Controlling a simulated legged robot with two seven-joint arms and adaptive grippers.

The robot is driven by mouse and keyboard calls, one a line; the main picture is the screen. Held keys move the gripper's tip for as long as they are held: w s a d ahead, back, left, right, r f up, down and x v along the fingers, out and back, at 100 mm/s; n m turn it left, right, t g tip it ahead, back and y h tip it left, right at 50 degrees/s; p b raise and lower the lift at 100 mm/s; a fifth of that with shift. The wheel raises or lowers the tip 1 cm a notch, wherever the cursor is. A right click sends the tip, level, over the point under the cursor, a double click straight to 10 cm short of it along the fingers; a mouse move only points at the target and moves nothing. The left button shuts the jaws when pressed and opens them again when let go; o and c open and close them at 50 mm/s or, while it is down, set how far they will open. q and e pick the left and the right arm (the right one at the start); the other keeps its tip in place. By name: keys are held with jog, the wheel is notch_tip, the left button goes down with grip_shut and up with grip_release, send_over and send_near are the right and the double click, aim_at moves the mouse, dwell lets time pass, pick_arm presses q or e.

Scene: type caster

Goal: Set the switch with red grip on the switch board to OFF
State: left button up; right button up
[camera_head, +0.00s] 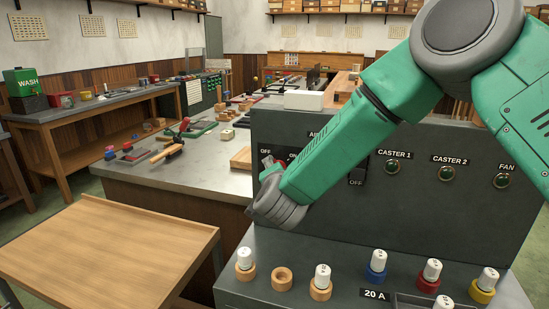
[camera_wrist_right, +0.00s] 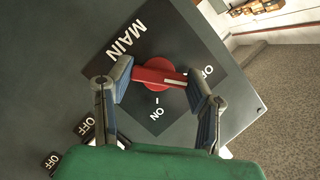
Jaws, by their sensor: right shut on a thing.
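The switch board (camera_head: 400,215) is a dark grey panel on the right in the head view. In the right wrist view the switch with red grip (camera_wrist_right: 152,76) sits on a dark plate marked MAIN, with ON and OFF labels. The white line on the grip lies at its right end, on the side of the OFF label (camera_wrist_right: 208,72). My right gripper (camera_wrist_right: 161,77) is shut on the red grip, one finger at each end. In the head view my right arm and wrist hide most of this switch. My left gripper is not in view.
The board carries small lamps for CASTER 1 (camera_head: 392,166), CASTER 2 (camera_head: 446,173) and FAN (camera_head: 501,180). Several capped fuses stand on the ledge below, beside an empty wooden ring (camera_head: 281,279). A wooden tray table (camera_head: 110,250) stands left, and a workbench with tools lies behind.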

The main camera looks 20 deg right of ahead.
jog(key=shift+w+d+r+n+g+h+p, duration=0.1)
jog(key=shift+d+n+g+h+p, duration=0.2)
jog(key=shift+n+p, duration=0.7)
jog(key=shift+a+m, duration=0.1)
jog(key=shift+m, duration=0.2)
jog(key=o, duration=1.2)
jog(key=shift+c, duration=0.2)
jog(key=shift+w, duration=0.1)
jog(key=v, duration=1.1)
jog(key=shift+s, duration=0.4)
